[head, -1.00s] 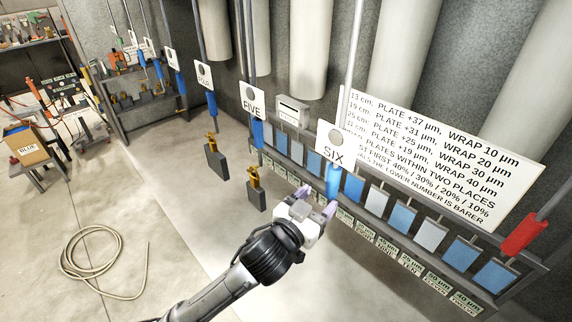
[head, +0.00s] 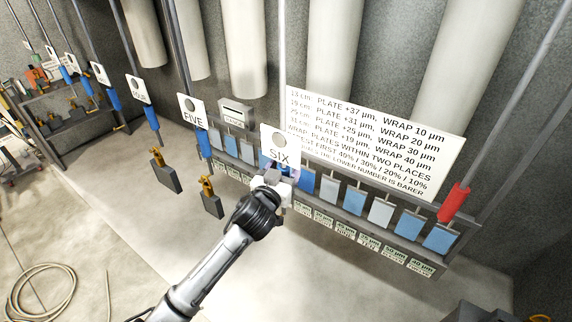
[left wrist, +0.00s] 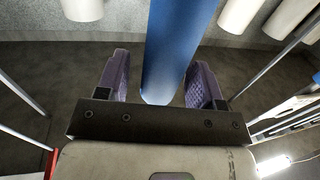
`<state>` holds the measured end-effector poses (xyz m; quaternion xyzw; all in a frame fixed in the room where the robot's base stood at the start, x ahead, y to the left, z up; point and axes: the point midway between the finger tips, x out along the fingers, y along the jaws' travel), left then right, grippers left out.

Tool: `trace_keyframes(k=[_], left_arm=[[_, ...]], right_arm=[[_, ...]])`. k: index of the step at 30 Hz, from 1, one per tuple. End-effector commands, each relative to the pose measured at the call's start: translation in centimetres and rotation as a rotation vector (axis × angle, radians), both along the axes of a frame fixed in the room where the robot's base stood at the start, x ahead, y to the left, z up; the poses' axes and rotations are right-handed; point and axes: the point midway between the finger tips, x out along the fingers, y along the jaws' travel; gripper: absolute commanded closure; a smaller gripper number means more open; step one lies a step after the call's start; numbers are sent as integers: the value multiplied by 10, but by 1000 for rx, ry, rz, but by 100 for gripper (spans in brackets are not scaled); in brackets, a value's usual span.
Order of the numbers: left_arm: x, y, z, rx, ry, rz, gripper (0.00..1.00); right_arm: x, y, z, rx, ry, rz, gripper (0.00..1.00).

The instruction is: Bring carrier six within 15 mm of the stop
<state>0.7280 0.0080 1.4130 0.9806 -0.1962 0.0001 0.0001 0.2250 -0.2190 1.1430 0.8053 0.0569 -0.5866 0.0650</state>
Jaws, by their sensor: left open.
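Carrier six is marked by a white SIX sign (head: 280,149) on a hanging rod, with a blue handle below it. In the head view the handle is mostly hidden by the sign and my left gripper (head: 276,180), which is right at it. In the left wrist view the blue handle (left wrist: 175,45) stands between the two purple fingers of my left gripper (left wrist: 158,80). The fingers are open, with a gap visible beside the handle. A red sleeve (head: 454,203) hangs on a rod at the right; I cannot tell whether it is the stop. My right gripper is not in view.
Carrier five, with its FIVE sign (head: 192,113), hangs to the left, and more carriers lie beyond. A rack of blue and grey plates (head: 381,210) runs behind carrier six, below a white text board (head: 375,140). A hose (head: 40,290) lies on the floor.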

Motion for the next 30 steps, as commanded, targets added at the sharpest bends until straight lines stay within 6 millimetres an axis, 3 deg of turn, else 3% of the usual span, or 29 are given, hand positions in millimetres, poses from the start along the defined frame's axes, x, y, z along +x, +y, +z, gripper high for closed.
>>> trace_keyframes(k=[9, 20, 30], left_arm=[[16, -7, 0, 1, 1, 0, 39], [17, -7, 0, 0, 0, 0, 39], [17, -7, 0, 0, 0, 0, 71]], right_arm=[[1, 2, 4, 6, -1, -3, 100], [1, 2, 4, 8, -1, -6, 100], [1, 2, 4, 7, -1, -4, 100]])
